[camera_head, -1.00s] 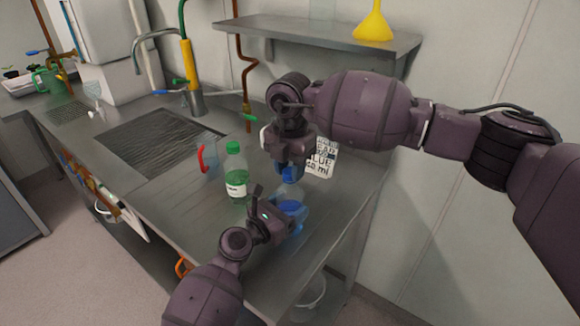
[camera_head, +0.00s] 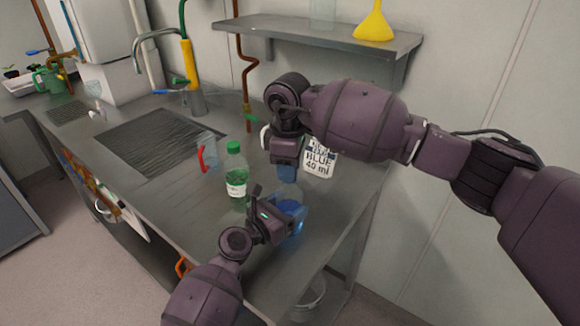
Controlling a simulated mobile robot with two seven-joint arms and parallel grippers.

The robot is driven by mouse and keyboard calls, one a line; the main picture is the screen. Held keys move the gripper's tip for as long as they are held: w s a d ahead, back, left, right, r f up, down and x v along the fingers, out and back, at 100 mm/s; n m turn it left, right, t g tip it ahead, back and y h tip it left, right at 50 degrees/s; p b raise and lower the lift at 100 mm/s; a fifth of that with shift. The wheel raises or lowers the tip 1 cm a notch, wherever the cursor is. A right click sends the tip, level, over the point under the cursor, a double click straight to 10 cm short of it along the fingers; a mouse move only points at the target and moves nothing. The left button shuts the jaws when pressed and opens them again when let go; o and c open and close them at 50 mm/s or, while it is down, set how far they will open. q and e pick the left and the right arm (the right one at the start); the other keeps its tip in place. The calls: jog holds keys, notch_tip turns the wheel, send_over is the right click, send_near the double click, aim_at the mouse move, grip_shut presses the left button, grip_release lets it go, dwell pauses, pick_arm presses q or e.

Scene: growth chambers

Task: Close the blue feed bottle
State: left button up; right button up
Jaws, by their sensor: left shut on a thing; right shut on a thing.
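The blue feed bottle (camera_head: 291,194) is a clear bottle with blue liquid, standing near the front right of the steel counter. My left gripper (camera_head: 289,218) is shut on its body from the front and hides much of it. My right gripper (camera_head: 286,160) is above the bottle, pointing down, and is shut on the blue cap (camera_head: 287,173). The cap is right over the bottle's neck; I cannot tell whether it touches or sits on it.
A green bottle (camera_head: 236,175) with a green cap stands just left. A clear jug with a red handle (camera_head: 202,158) is behind it. A card reading "BLUE 40 ml" (camera_head: 320,161) is behind the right gripper. A sink (camera_head: 150,140) lies left; a shelf (camera_head: 300,33) hangs above.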

jog(key=shift+s+a+m, duration=0.15)
jog(key=shift+a+m, duration=0.15)
jog(key=shift+m, duration=0.3)
jog(key=shift+d+m, duration=0.25)
jog(key=shift+m, duration=0.25)
jog(key=o, duration=0.9)
jog(key=shift+d, duration=0.15)
jog(key=shift+r, duration=0.1)
jog(key=shift+r, duration=2.15)
jog(key=shift+c, duration=0.4)
